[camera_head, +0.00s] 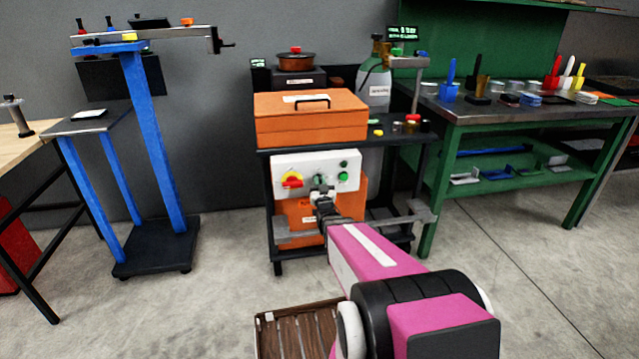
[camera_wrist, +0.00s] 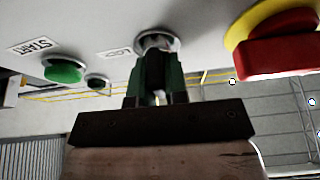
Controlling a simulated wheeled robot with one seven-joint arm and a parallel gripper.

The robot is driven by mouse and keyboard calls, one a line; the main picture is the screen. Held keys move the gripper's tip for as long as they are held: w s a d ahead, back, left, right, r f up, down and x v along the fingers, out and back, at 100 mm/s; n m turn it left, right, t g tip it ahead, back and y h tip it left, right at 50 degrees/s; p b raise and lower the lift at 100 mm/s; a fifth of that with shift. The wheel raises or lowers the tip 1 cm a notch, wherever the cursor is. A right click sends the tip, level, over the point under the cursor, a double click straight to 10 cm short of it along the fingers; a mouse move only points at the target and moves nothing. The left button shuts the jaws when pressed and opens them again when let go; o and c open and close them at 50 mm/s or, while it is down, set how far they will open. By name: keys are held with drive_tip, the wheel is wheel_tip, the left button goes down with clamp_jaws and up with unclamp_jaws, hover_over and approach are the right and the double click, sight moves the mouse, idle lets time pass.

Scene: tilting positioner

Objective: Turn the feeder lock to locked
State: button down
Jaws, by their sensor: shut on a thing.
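The feeder lock (camera_wrist: 155,41) is a round, pale metal-rimmed switch on the white control panel (camera_head: 291,164). In the wrist view it sits at the top middle, beside a small label that seems to read LOCK. My gripper (camera_wrist: 158,72) has green fingers closed on the lock's knob, and they hide most of it. In the head view my gripper (camera_head: 319,188) reaches the lower middle of the panel, where the lock is largely hidden. I cannot tell which way the knob is turned.
A red knob on a yellow disc (camera_head: 291,181) is left of my gripper in the head view. Green buttons (camera_head: 343,177) are to its right. An orange toolbox (camera_head: 311,121) stands on the cart above. A green bench (camera_head: 455,160) is to the right.

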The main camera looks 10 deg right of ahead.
drive_tip(key=shift+m, duration=0.3)
drive_tip(key=m+h, duration=0.1)
drive_tip(key=m, duration=0.1)
drive_tip(key=m+h, duration=0.2)
drive_tip(key=m, duration=0.1)
drive_tip(key=shift+m+g, duration=0.3)
drive_tip(key=m+h, duration=0.1)
drive_tip(key=m, duration=0.2)
drive_tip(key=m+g+h, duration=0.1)
drive_tip(key=m, duration=0.2)
drive_tip(key=shift+d+g, duration=0.1)
drive_tip(key=shift+g, duration=0.2)
drive_tip(key=m+g+h, duration=0.1)
drive_tip(key=m+g, duration=0.1)
drive_tip(key=m, duration=0.3)
drive_tip(key=shift+f, duration=0.1)
drive_tip(key=m, duration=0.2)
drive_tip(key=m+g, duration=0.1)
drive_tip(key=m, duration=0.1)
drive_tip(key=shift+d+f+g, duration=0.1)
drive_tip(key=shift+g, duration=0.2)
drive_tip(key=shift+m, duration=0.5)
drive_tip(key=c, duration=1.1)
unclamp_jaws()
drive_tip(key=shift+c, duration=0.2)
